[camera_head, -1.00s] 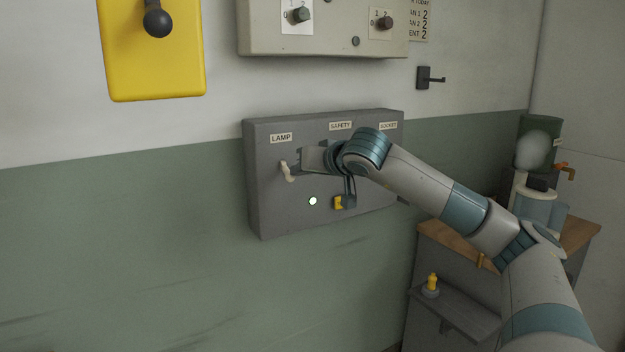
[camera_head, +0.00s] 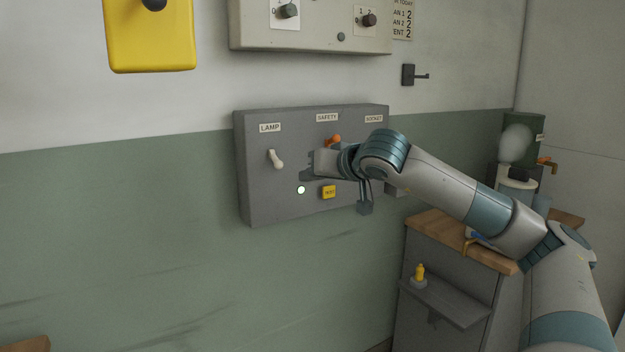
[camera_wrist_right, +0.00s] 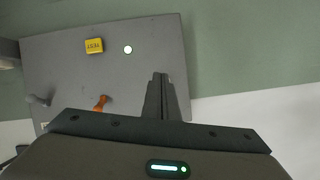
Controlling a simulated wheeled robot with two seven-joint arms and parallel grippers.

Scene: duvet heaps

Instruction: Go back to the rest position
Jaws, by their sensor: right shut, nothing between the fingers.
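My right gripper (camera_head: 308,172) is in front of the grey wall panel, to the right of the cream LAMP switch lever (camera_head: 275,159) and apart from it. In the right wrist view its fingers (camera_wrist_right: 160,80) are together with nothing between them. The grey panel (camera_head: 255,200) carries LAMP, SAFETY and SOCKET labels, a lit white-green lamp (camera_head: 301,190), a yellow TEST button (camera_head: 328,192) and an orange lever (camera_head: 333,140) partly behind my arm. My wrist hides the panel's right part. My left gripper does not show.
A wood-topped grey cabinet (camera_head: 435,228) with a small shelf (camera_head: 445,303) stands under my right arm. A beige switch box (camera_head: 310,35), a yellow box (camera_head: 150,40) and a black hook (camera_head: 410,75) are on the wall above. The space left of the panel is clear.

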